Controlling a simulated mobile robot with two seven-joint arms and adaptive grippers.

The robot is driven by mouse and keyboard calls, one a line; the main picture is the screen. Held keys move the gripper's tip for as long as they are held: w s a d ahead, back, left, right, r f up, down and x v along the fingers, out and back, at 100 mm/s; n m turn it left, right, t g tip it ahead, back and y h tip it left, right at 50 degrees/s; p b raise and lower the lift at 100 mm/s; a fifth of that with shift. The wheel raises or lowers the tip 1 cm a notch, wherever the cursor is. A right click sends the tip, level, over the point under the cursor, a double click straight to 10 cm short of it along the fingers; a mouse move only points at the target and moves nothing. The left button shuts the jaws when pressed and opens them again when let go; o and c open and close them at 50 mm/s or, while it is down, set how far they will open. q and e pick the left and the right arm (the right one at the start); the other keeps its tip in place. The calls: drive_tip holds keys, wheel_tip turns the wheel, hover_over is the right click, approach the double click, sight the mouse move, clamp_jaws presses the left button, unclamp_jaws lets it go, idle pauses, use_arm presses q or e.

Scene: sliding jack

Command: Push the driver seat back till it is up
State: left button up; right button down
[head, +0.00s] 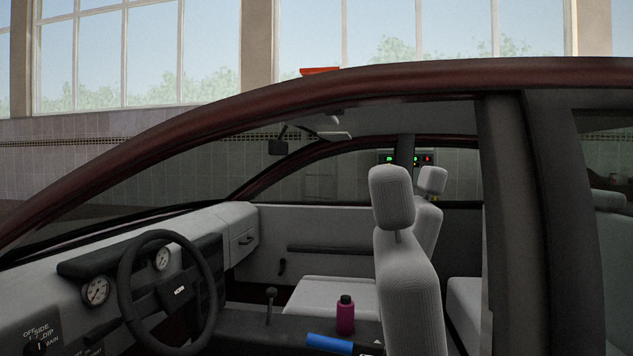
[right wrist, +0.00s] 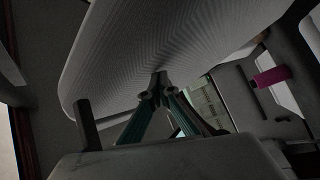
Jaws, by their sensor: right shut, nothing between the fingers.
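The driver seat back (head: 408,285) is grey and ribbed, with a headrest (head: 392,197) on top. In the head view it stands close to upright, and its lower end is cut off by the picture's bottom edge. Neither gripper shows in the head view.
The door frame and roof edge (head: 330,85) border the opening. The steering wheel (head: 170,290) is at left. A purple bottle (head: 345,315) and a blue object (head: 329,344) are between the seats; the bottle also shows in the wrist view (right wrist: 271,77). The passenger seat (head: 428,225) is behind.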

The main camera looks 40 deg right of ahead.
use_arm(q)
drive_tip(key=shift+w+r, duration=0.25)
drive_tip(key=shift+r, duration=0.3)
use_arm(e)
drive_tip(key=s+d, duration=0.1)
drive_tip(key=s+d+r, duration=0.1)
drive_tip(key=s+d, duration=0.1)
drive_tip(key=s, duration=0.1)
drive_tip(key=shift+d+r, duration=0.15)
drive_tip(key=shift+r, duration=0.2)
